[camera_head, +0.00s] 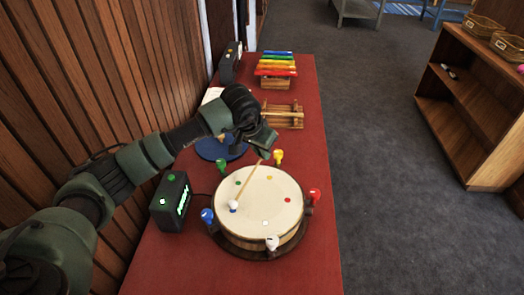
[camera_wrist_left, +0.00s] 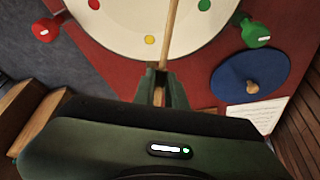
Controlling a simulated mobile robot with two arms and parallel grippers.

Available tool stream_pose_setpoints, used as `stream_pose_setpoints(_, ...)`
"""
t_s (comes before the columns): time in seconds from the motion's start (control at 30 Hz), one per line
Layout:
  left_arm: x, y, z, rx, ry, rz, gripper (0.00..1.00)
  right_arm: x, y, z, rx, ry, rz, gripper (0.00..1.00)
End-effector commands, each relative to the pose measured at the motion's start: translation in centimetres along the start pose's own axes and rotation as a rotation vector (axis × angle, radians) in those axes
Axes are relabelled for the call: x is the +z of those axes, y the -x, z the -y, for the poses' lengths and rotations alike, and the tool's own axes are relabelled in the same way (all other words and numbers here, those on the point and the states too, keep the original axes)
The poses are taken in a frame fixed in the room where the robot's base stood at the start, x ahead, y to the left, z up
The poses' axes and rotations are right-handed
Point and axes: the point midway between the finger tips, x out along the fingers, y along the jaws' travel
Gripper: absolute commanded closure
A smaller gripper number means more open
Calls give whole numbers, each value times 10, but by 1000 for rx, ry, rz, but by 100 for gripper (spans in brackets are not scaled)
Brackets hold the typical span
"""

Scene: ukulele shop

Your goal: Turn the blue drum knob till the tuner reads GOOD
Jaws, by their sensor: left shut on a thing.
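The round drum (camera_head: 285,200) has a pale head with coloured dots and coloured knobs around its rim. The blue knob (camera_head: 207,216) is at its left front, beside the tuner (camera_head: 170,203), a dark box with lit green text too small to read surely. My left gripper (camera_head: 263,154) is above the drum's far edge, shut on a wooden mallet (camera_head: 247,183). The mallet also shows between the fingers in the left wrist view (camera_wrist_left: 170,32). Its white tip (camera_head: 233,206) is at the blue dot, touching or just above the head. My left gripper is away from the blue knob.
Other knobs are green (camera_head: 222,167), yellow (camera_head: 278,157), red (camera_head: 313,195) and white (camera_head: 272,243). A blue disc (camera_head: 208,150), a wooden rack (camera_head: 285,115) and a xylophone (camera_head: 277,66) are farther back on the red table (camera_head: 318,130). A wooden wall is close on the left.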

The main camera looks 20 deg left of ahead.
Motion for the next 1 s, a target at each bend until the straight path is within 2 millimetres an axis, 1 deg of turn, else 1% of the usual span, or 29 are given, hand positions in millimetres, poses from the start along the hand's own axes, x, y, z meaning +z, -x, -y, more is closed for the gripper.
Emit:
stream_pose_setpoints(0.03,4,-10,0,-1,-1,0,100,1,-12,1,-1,0,0,50)
stream_pose_setpoints(0.13,7,-19,0,-1,-1,-3,100,2,-22,1,-1,1,0,50)
stream_pose_setpoints(0.17,4,-13,0,0,-1,-4,100,1,-15,1,-1,1,0,50)
stream_pose_setpoints(0.27,3,-10,0,0,-1,-3,100,1,-12,2,-3,0,-1,50)
stream_pose_setpoints(0.37,0,-2,0,-1,-1,-3,100,0,-8,3,-4,0,-1,50)
stream_pose_setpoints(0.73,-17,39,0,-1,0,-3,100,-2,14,3,-4,1,-2,50)
stream_pose_setpoints(0.83,-18,44,0,-1,0,-1,100,-2,16,3,-4,1,-2,50)
stream_pose_setpoints(1.0,-18,43,0,-1,0,0,100,-2,15,3,-4,1,-2,50)
